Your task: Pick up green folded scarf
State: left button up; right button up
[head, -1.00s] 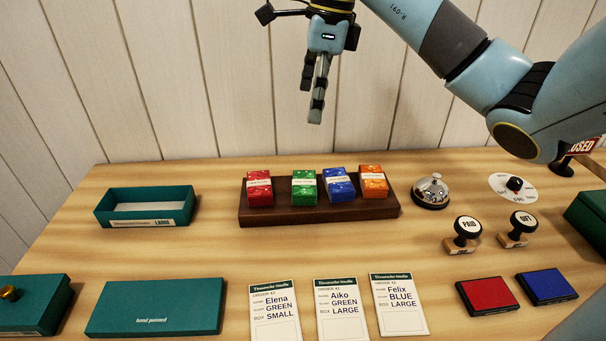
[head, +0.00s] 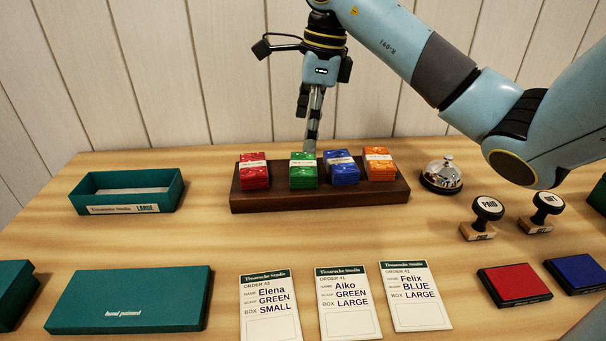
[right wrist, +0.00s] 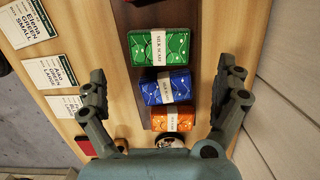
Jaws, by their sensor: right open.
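The green folded scarf (head: 303,171) lies on the dark wooden tray (head: 320,203), between the red scarf (head: 254,171) and the blue scarf (head: 341,169). It has a white paper band. In the right wrist view the green scarf (right wrist: 158,48) lies beyond the fingertips, above the blue and orange scarves. My right gripper (head: 309,140) hangs just above and behind the green scarf in the head view. Its two fingers (right wrist: 165,82) are spread wide in the wrist view, with nothing held. My left gripper is not in view.
An orange scarf (head: 379,164) shares the tray. A bell (head: 441,174) stands close to its right end, with stamps (head: 487,218) beyond. An open teal box (head: 127,190) is at the left. Order cards (head: 347,302) lie in front, with bare table between.

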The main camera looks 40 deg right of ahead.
aim_at(303, 163)
jog(key=f, duration=0.4)
jog(key=f+p, duration=0.1)
jog(key=f, duration=0.2)
jog(key=shift+w+a+f, duration=0.1)
jog(key=shift+w+a, duration=0.2)
jog(key=shift+a, duration=0.05)
jog(key=c, duration=1)
notch_tip(303, 163, up, 4)
jog(key=shift+r+b, duration=0.2)
jog(key=shift+b, duration=0.15)
jog(key=shift+s+d+r+p, duration=0.3)
jog(key=shift+s+r, duration=0.8)
jog(key=shift+s, duration=0.85)
jog(key=shift+s+d+r+p, duration=0.25)
jog(key=shift+s+r, duration=0.85)
jog(key=shift+s, duration=0.8)
jog(key=shift+s+d+r+p, duration=0.25)
jog(key=shift+s+r, duration=0.85)
jog(key=shift+s, duration=0.85)
